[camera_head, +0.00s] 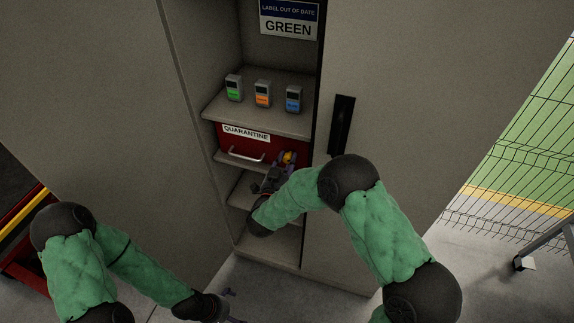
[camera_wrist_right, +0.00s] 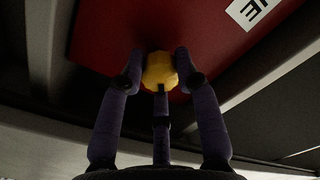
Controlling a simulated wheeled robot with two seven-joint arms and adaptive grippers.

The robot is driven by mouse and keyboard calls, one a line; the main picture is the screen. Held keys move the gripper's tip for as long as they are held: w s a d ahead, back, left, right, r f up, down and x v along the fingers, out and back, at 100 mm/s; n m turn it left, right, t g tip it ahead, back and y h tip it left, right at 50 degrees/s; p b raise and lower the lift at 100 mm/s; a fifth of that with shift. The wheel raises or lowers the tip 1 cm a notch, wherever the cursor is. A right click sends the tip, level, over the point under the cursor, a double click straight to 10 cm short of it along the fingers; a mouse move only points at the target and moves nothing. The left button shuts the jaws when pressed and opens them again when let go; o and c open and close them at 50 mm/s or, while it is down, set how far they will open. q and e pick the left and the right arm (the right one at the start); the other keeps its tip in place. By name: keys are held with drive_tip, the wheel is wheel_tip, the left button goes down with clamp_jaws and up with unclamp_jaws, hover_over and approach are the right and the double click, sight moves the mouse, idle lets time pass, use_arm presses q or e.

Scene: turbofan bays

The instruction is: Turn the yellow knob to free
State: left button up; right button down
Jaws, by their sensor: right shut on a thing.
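The yellow knob (camera_head: 288,157) is on the right part of the front of a red drawer (camera_head: 224,142) marked QUARANTINE. My right gripper (camera_head: 283,160) is at the knob, with its fingers shut around it. In the right wrist view the knob (camera_wrist_right: 160,72) sits between the purple-grey fingers of my right gripper (camera_wrist_right: 160,80), and the red front is behind it. The fingers partly hide the knob, and I cannot tell which way it is turned. My left gripper (camera_head: 228,308) is low at the bottom edge, away from the cabinet; its fingers are too dark and small to read.
On the shelf (camera_head: 262,118) above the drawer stand a green-labelled device (camera_head: 234,88), an orange-labelled one (camera_head: 263,94) and a blue-labelled one (camera_head: 293,98). A silver handle (camera_head: 246,155) is on the drawer. A sign reading GREEN (camera_head: 289,20) hangs above. Cabinet panels flank the opening; a wire fence (camera_head: 520,150) is at right.

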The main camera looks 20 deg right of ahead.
drive_tip(key=m+b, duration=0.3)
drive_tip(key=m, duration=0.1)
drive_tip(key=shift+m, duration=0.3)
drive_tip(key=shift+r+m+b, duration=0.1)
drive_tip(key=shift+m+b, duration=0.85)
drive_tip(key=shift+m, duration=0.65)
drive_tip(key=shift+d, duration=0.1)
drive_tip(key=c, duration=0.9)
unclamp_jaws()
